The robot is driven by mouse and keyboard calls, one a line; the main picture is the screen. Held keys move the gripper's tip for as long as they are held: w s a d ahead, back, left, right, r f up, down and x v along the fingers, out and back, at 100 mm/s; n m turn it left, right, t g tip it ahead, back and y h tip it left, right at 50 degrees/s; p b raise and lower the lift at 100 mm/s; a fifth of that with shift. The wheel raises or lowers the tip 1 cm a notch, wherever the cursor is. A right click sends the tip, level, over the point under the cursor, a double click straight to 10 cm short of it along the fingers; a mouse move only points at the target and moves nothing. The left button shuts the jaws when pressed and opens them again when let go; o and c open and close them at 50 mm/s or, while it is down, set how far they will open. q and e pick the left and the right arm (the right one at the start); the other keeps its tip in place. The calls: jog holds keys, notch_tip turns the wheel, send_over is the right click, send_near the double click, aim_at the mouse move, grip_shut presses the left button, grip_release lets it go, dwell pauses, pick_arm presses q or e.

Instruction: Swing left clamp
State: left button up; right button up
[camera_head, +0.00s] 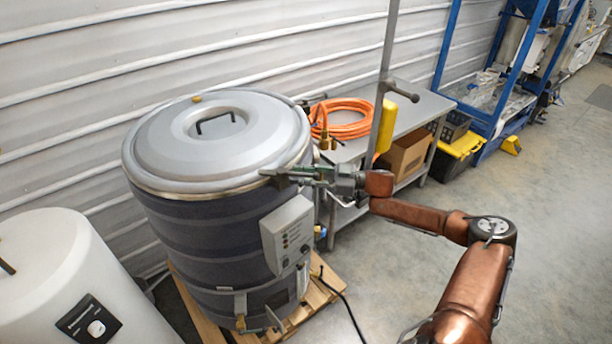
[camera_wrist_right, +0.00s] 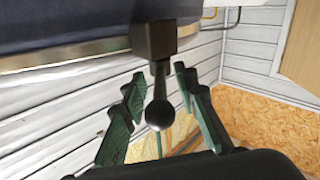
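A large dark grey drum (camera_head: 205,235) with a light grey lid (camera_head: 165,150) stands in the head view. A dark clamp (camera_head: 274,173) sits at its right rim. In the right wrist view the clamp is a black block (camera_wrist_right: 153,42) with a lever ending in a round black knob (camera_wrist_right: 159,115). My right gripper (camera_head: 308,175) is at this rim. In the wrist view its green fingers (camera_wrist_right: 160,82) are apart, one on each side of the lever, with visible gaps. Its label as left clamp cannot be confirmed. My left gripper is not in view.
A control box (camera_head: 288,235) is on the drum's front right. The drum stands on a wooden pallet (camera_head: 318,292). A white tank (camera_head: 45,265) is at left. A bench (camera_head: 425,105) with an orange hose (camera_head: 345,118) and a grey post (camera_head: 388,45) stand behind my right arm.

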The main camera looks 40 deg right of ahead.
jog(key=v, duration=1.2)
jog(key=shift+c, duration=0.3)
